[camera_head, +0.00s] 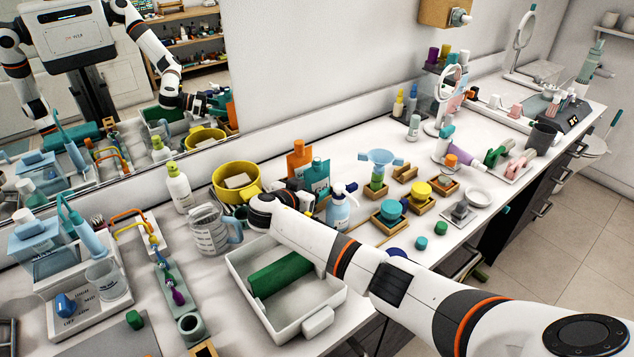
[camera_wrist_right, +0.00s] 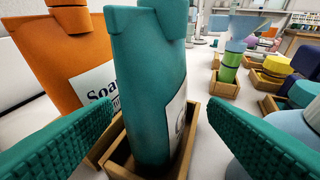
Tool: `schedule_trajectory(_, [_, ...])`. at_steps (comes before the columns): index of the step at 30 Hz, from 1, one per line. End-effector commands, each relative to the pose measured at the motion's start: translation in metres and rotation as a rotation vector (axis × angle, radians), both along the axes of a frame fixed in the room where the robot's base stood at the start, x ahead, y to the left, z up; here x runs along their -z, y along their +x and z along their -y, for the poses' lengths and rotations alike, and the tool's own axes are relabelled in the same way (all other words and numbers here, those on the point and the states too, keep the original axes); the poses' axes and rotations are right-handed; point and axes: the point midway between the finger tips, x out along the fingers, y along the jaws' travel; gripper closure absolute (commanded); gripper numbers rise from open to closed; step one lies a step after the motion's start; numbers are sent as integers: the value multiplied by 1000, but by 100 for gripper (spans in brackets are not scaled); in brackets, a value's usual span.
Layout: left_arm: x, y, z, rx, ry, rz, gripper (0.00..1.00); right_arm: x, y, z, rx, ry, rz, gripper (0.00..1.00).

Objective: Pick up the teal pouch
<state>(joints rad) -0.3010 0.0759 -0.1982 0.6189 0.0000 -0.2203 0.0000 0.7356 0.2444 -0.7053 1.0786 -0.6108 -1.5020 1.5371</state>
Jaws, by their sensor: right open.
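The teal pouch (camera_head: 317,178) stands among the bottles near the middle of the counter in the head view. In the right wrist view the teal pouch (camera_wrist_right: 150,90) is large, nearly upright and leaning slightly, with its base in a small wooden tray (camera_wrist_right: 190,130). My right gripper (camera_wrist_right: 160,107) is open, its teal ribbed fingers on either side of the pouch, which stands between or just beyond the tips. Contact cannot be told. In the head view my right wrist mostly hides this gripper. My left gripper is not in view.
An orange soap pouch (camera_wrist_right: 65,65) stands close left of the teal one. A pale blue pump bottle (camera_head: 338,213) stands close on the right. A yellow bowl (camera_head: 236,181), a clear jug (camera_head: 210,235) and a white bin (camera_head: 245,285) are nearby. A mirror (camera_head: 180,60) lines the wall.

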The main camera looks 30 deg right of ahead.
Motion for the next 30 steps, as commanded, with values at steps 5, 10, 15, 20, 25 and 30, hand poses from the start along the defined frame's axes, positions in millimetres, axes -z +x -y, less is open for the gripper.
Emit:
schedule_trajectory(5, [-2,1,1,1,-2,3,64,5,6,11,-2,-1,-1,32])
schedule_trajectory(10, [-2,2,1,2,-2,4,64,6,6,11,-1,1,-1,32])
schedule_trajectory(15, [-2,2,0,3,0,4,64,6,6,11,-1,1,-1,55])
schedule_trajectory(20, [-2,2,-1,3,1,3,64,6,6,11,-1,1,-1,73])
schedule_trajectory(25, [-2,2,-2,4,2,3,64,6,6,11,0,0,-1,74])
schedule_trajectory(30, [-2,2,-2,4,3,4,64,5,6,11,-1,0,-1,74])
